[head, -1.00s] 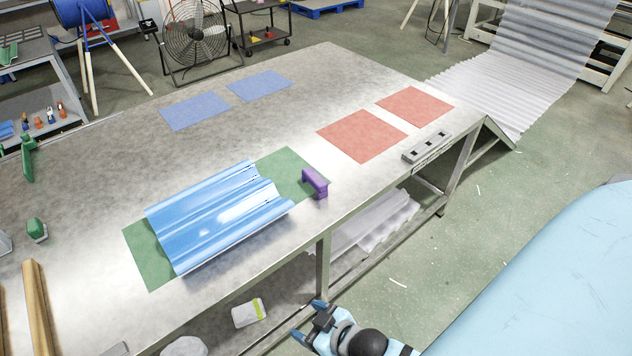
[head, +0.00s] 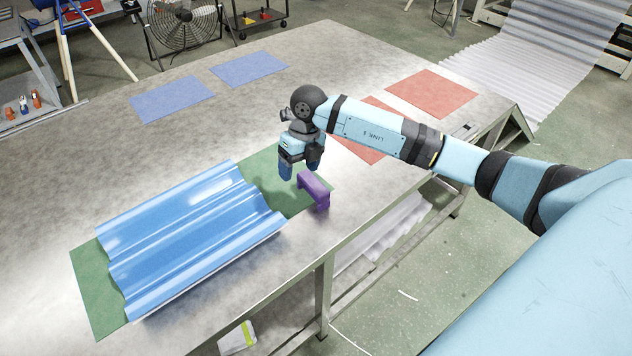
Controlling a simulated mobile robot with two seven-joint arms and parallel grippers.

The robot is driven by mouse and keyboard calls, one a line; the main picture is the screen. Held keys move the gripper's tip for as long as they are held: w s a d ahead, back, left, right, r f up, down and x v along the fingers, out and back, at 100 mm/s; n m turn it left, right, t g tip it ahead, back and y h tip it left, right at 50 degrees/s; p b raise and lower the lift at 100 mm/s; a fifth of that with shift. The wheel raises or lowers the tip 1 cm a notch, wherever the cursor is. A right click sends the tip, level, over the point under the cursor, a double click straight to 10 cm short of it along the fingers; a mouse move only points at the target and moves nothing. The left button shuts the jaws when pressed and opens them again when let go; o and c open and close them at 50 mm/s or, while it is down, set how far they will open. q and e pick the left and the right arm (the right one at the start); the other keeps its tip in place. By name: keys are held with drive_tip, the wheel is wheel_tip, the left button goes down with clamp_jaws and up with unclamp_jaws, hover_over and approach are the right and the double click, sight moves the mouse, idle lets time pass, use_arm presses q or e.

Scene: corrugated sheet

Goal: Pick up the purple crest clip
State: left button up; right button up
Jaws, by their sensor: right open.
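The purple crest clip (head: 315,188) stands at the right end of the green mat (head: 262,172), near the front edge of the metal table. It looks like a small bridge-shaped block. My right gripper (head: 299,172) points down just above and behind the clip, slightly to its left in the head view. Its blue fingertips are apart and hold nothing. I cannot tell the exact height of the fingers above the clip. My left gripper is not in view.
A blue corrugated sheet (head: 185,235) lies on the green mat, left of the clip. Two blue mats (head: 172,99) lie at the back. Two red mats (head: 432,93) lie to the right, one partly hidden by my right arm. Bare table (head: 60,190) is free at left.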

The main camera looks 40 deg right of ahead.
drive_tip(key=r+h, duration=0.1)
drive_tip(key=h, duration=0.1)
hover_over(313, 182)
drive_tip(key=shift+m, duration=0.4)
wheel_tip(313, 182, down, 13)
drive_tip(key=shift+r, duration=0.1)
drive_tip(key=c, duration=1)
drive_tip(key=shift+c, duration=0.3)
drive_tip(key=shift+r, duration=0.1)
